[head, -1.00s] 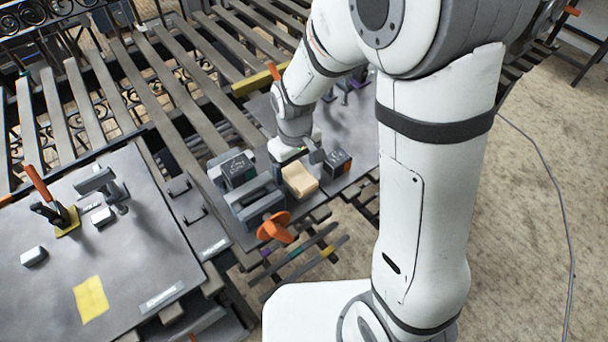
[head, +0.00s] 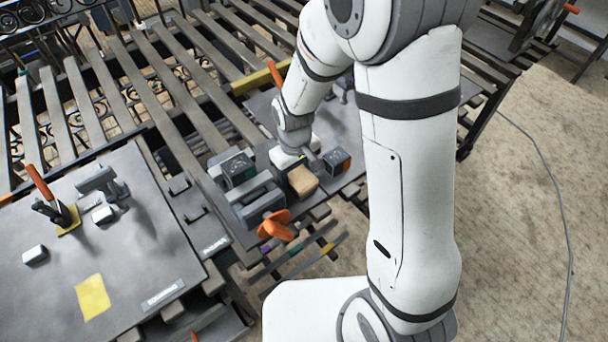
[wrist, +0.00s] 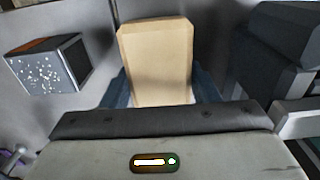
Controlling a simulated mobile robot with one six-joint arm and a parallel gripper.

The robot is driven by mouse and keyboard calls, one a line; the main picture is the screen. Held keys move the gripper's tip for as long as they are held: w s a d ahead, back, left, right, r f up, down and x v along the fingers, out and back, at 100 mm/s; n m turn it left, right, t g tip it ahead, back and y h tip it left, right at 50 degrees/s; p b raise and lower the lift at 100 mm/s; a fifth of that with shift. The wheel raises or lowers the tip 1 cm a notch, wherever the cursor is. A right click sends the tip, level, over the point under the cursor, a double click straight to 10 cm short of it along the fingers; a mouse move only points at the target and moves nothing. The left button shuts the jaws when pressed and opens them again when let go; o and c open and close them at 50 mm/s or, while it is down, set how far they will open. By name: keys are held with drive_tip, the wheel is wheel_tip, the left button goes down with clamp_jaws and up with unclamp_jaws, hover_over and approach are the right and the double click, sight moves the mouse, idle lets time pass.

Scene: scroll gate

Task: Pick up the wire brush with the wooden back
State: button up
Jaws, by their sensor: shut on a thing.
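The wire brush shows as a pale wooden block (head: 303,180) on the dark bench plate, beside the grey vise with the orange handle. In the wrist view its wooden back (wrist: 157,60) fills the space between my fingers. Its bristles are hidden in both views. My gripper (wrist: 160,88) is shut on the wooden back, with a dark finger along each side. In the head view my gripper (head: 301,163) is low over the plate, right behind the block. I cannot tell whether the brush is touching the plate.
A dark box with an orange side (head: 337,160) stands close to the right of the brush. The grey vise (head: 258,201) with its orange handle (head: 274,226) is close on the left. Another plate (head: 130,270) with a yellow sheet (head: 92,297) lies at the left.

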sight(296, 171)
drive_tip(key=c, duration=0.3)
drive_tip(key=shift+c, duration=0.2)
wheel_tip(296, 171, up, 10)
drive_tip(key=shift+b, duration=0.35)
